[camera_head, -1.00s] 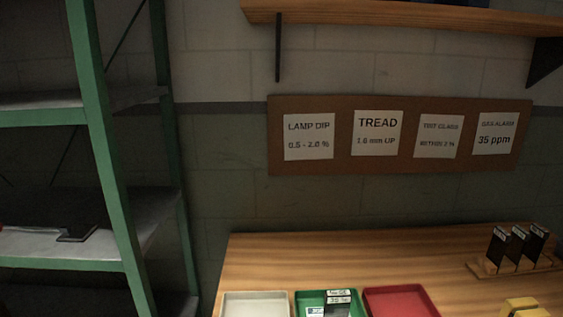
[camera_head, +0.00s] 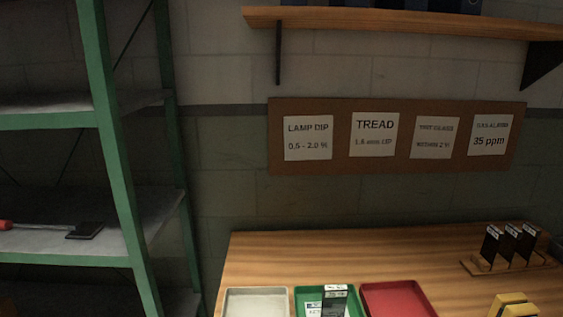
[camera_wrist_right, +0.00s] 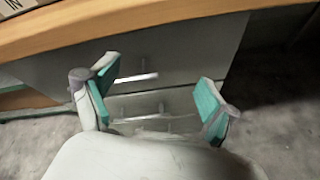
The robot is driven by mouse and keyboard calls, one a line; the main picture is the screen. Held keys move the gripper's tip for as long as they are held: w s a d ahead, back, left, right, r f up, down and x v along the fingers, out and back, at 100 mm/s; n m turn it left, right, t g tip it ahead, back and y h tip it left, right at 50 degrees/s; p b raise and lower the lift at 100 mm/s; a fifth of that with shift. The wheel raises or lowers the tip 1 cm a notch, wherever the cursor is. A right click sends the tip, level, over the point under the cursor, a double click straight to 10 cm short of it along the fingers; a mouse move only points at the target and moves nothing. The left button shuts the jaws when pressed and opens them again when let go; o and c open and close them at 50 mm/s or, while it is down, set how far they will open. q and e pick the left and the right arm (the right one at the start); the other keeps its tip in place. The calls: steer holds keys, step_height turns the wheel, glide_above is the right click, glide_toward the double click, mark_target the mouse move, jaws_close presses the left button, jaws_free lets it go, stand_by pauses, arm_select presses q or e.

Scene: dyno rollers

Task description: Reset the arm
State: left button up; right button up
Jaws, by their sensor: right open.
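My right gripper (camera_wrist_right: 158,88) shows in the right wrist view, its two teal-padded fingers spread apart with nothing between them. It is in front of a grey drawer unit (camera_wrist_right: 190,50) with bar handles, under the wooden edge of a table or bench (camera_wrist_right: 150,22). No arm or gripper of mine shows in the head view, so my left gripper is not seen.
In the head view, a wooden bench (camera_head: 380,255) holds a white tray (camera_head: 256,302), a green tray (camera_head: 308,294) with labelled items, a red tray (camera_head: 398,300), a rack of black cards (camera_head: 510,250) and a yellow object (camera_head: 513,305). A green shelf (camera_head: 112,160) stands left.

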steer(key=s+d+f+m+g+p, duration=0.1)
steer(key=s+d+f+m+g, duration=0.2)
steer(key=f, duration=0.4)
steer(key=s+d+f+m+g+h, duration=0.1)
steer(key=s+f+m, duration=0.1)
steer(key=f+m, duration=0.45)
steer(key=s+d+f+m+g+p, duration=0.1)
steer(key=s+d+f+m+g, duration=0.15)
steer(key=f, duration=0.65)
steer(key=s+d+f+m+g+p, duration=0.1)
steer(key=s+f+m+g, duration=0.2)
steer(key=s+f+m, duration=0.3)
steer(key=s+d+f+m+g+p, duration=0.1)
steer(key=s+f+m+g, duration=0.2)
steer(key=s+f+m, duration=0.3)
steer(key=s+m, duration=0.4)
steer(key=s, duration=0.4)
steer(key=shift+d+f, duration=0.15)
steer(key=shift+d, duration=0.25)
